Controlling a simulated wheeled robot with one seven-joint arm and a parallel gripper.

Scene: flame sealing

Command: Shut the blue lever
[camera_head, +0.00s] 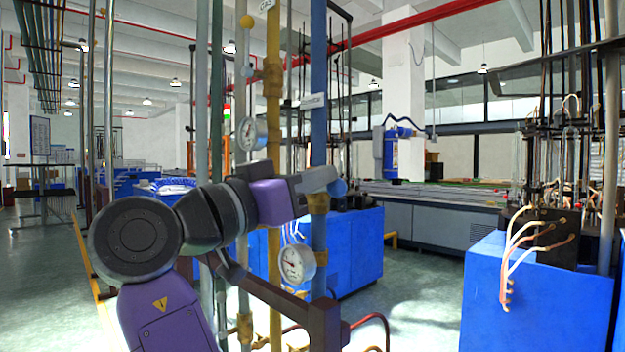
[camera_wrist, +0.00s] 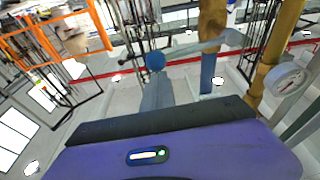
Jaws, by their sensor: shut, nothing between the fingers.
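The blue lever shows in the wrist view as a grey bar with a blue ball knob (camera_wrist: 155,62) at its end. It sticks out across the blue pipe (camera_wrist: 209,70), near a brass fitting (camera_wrist: 212,20). In the head view the blue knob (camera_head: 339,187) shows just right of the blue pipe (camera_head: 318,90), by the brass valve (camera_head: 318,203); most of the bar is hidden. My gripper (camera_head: 325,180) is shut and empty, its tip close to the knob. In the wrist view my gripper (camera_wrist: 157,85) ends just below the knob; I cannot tell whether they touch.
A yellow pipe (camera_head: 273,120) stands left of the blue pipe. Gauges sit on the pipes, one upper (camera_head: 250,133) and one lower (camera_head: 297,263). Blue cabinets (camera_head: 350,250) stand behind, and another blue cabinet (camera_head: 535,300) stands at the right. Open floor (camera_head: 420,285) lies between them.

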